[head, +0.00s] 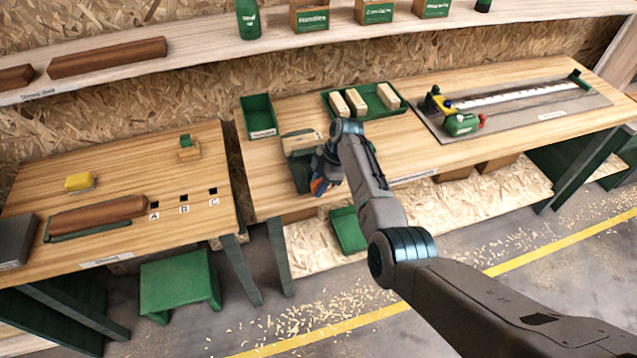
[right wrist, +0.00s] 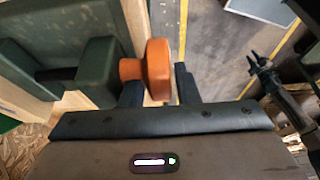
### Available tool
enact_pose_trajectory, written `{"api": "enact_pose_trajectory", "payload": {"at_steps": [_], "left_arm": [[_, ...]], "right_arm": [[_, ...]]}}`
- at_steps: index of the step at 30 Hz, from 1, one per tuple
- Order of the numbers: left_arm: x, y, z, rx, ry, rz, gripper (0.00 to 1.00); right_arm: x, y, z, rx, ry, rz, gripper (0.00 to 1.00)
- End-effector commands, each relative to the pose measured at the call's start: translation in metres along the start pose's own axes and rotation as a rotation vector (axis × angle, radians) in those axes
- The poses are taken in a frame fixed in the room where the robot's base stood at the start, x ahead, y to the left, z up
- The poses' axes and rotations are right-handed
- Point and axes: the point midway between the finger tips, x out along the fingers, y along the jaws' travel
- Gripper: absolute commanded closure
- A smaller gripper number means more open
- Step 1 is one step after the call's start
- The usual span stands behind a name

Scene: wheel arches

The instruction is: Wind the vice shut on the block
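The dark green vice (head: 302,155) is at the front edge of the middle bench in the head view. A pale wooden block (head: 301,139) shows at its top; whether both jaws touch it cannot be seen. My right gripper (head: 326,178) is at the front of the vice, over its orange handwheel (head: 320,186). In the right wrist view the handwheel (right wrist: 158,70) lies between the two dark fingers of my right gripper (right wrist: 160,86), close to both. Whether they press on it cannot be told. Green vice parts (right wrist: 98,62) show to its left.
A green tray with pale blocks (head: 362,100) and an open green bin (head: 259,116) stand behind the vice. The left bench (head: 100,180) bears a brown block (head: 98,216). A green stool (head: 180,282) stands on the floor below it.

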Motion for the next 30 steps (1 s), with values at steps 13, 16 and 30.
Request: {"api": "enact_pose_trajectory", "payload": {"at_steps": [13, 16, 30], "left_arm": [[0.001, 0.000, 0.000, 0.000, 0.001, 0.000, 0.72], [0.004, 0.000, 0.000, 0.000, 0.001, 0.000, 0.72], [0.046, 0.003, 0.004, 0.000, 0.001, 0.000, 0.72]], "right_arm": [[0.000, 0.000, 0.001, 0.001, 0.006, 0.000, 1.00], [0.000, 0.000, 0.002, 0.001, 0.025, 0.000, 1.00], [0.002, 0.001, 0.007, 0.000, 0.320, 0.002, 1.00]]}}
